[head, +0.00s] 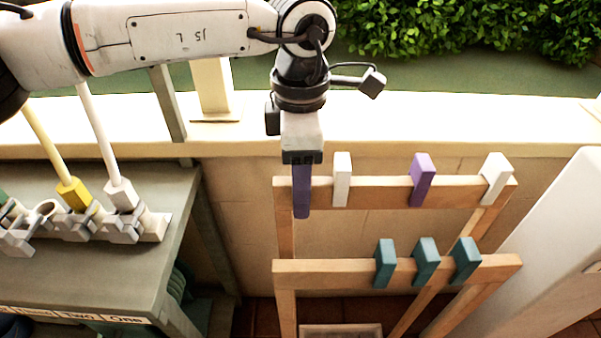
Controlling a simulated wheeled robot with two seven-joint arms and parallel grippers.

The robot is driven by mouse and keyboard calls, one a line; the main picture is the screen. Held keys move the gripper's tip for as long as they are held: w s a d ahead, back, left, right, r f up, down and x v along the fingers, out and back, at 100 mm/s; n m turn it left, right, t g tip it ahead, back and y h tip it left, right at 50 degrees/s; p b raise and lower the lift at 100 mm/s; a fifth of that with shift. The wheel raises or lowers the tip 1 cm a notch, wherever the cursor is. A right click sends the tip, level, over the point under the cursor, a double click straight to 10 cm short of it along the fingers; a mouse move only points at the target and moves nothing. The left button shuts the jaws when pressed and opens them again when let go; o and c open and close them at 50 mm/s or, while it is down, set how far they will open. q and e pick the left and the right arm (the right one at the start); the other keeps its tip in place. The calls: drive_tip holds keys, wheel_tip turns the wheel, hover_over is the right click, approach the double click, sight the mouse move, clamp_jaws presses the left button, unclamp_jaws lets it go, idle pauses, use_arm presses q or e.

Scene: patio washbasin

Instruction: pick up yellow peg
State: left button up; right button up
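No yellow peg shows on the wooden rack (345,270). Its visible pegs are white, purple and teal. The only clearly yellow piece is a block (73,194) on the end of a pale yellow rod, standing in a grey holder at the left. My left gripper (302,160) points down at the left end of the rack's upper rail, far right of the yellow block. A dark purple peg (301,195) is directly below its fingertips, in front of the rail. Whether the fingers grip it is unclear. My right gripper is out of view.
A white-ended rod (121,194) stands beside the yellow one on the grey-green table (95,270). The upper rail also holds white (343,180) and purple (421,180) pegs; teal pegs (425,262) hang on the lower rail. A pale ledge (440,120) runs behind.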

use_arm(q)
drive_tip(key=shift+f, duration=0.15)
drive_tip(key=c, duration=1.1)
